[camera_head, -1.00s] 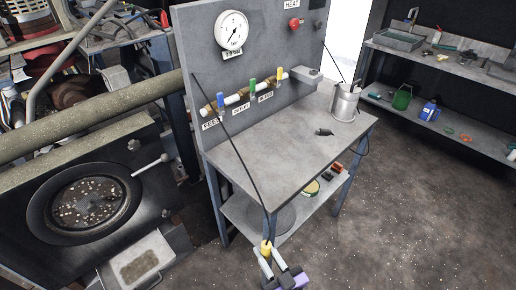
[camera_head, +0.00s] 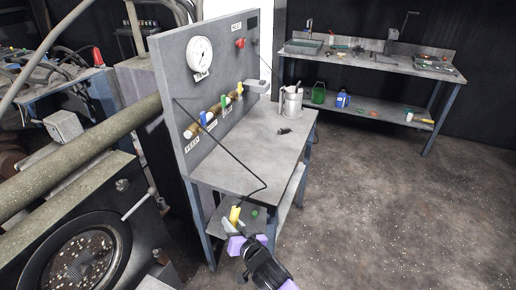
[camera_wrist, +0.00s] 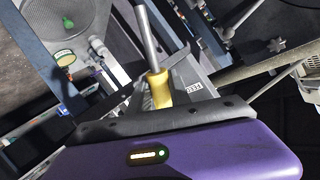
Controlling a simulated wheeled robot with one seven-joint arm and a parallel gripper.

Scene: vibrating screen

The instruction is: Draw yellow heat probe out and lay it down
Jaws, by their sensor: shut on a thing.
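My gripper (camera_head: 236,229) is shut on the yellow heat probe (camera_head: 235,214) in front of the bench's near end. In the wrist view the yellow grip (camera_wrist: 159,88) sits between my fingers, and its grey metal rod (camera_wrist: 147,38) points up the picture. A thin black cable (camera_head: 225,150) runs from the panel towards the probe. The probe is clear of the metal pot (camera_head: 291,104), which stands on the far part of the bench top (camera_head: 245,160).
A small dark object (camera_head: 284,131) lies on the bench. The near bench top is bare. A second workbench (camera_head: 365,62) stands behind; floor right is open.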

